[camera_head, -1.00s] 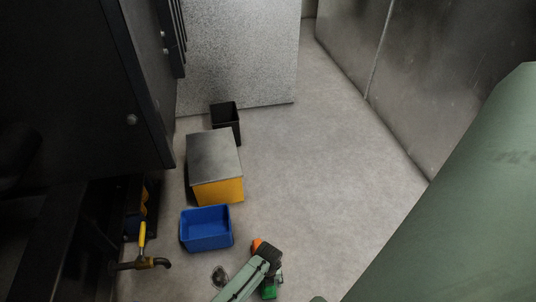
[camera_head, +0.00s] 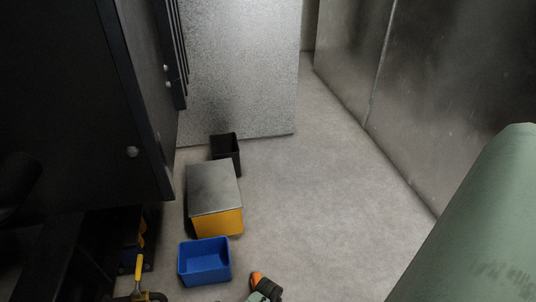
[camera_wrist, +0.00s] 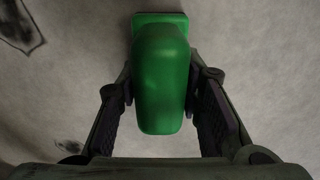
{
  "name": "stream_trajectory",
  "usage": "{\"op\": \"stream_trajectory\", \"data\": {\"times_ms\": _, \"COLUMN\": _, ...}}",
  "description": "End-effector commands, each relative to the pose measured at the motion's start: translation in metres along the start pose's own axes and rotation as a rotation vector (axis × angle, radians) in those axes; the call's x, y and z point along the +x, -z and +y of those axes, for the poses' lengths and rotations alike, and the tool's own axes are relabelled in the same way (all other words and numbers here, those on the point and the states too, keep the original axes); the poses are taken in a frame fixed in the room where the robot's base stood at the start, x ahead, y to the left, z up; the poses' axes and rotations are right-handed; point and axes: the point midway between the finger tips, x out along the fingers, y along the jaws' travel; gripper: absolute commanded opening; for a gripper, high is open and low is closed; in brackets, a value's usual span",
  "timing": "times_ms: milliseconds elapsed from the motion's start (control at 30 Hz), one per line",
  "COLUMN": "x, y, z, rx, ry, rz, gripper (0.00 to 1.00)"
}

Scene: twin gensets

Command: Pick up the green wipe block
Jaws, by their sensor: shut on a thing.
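The green wipe block (camera_wrist: 161,80) fills the middle of the wrist view, a rounded green body with a wider flat end at the top. My gripper (camera_wrist: 160,88) is shut on it, with one dark finger against each side. Grey floor shows behind the block; I cannot tell how high it is held.
A blue bin (camera_head: 204,263), a yellow box with a grey top (camera_head: 216,225) and a black bin (camera_head: 225,152) stand in a row. A yellow-handled valve (camera_head: 138,268) is at lower left. An orange piece (camera_head: 256,279) shows by my arm.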

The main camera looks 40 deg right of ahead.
Motion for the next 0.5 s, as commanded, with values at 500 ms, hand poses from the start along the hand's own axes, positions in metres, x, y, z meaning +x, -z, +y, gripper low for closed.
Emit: {"op": "stream_trajectory", "data": {"times_ms": 500, "x": -0.019, "y": -0.001, "z": 0.001, "rx": -0.001, "ry": 0.001, "rz": -0.003, "gripper": 0.01}}
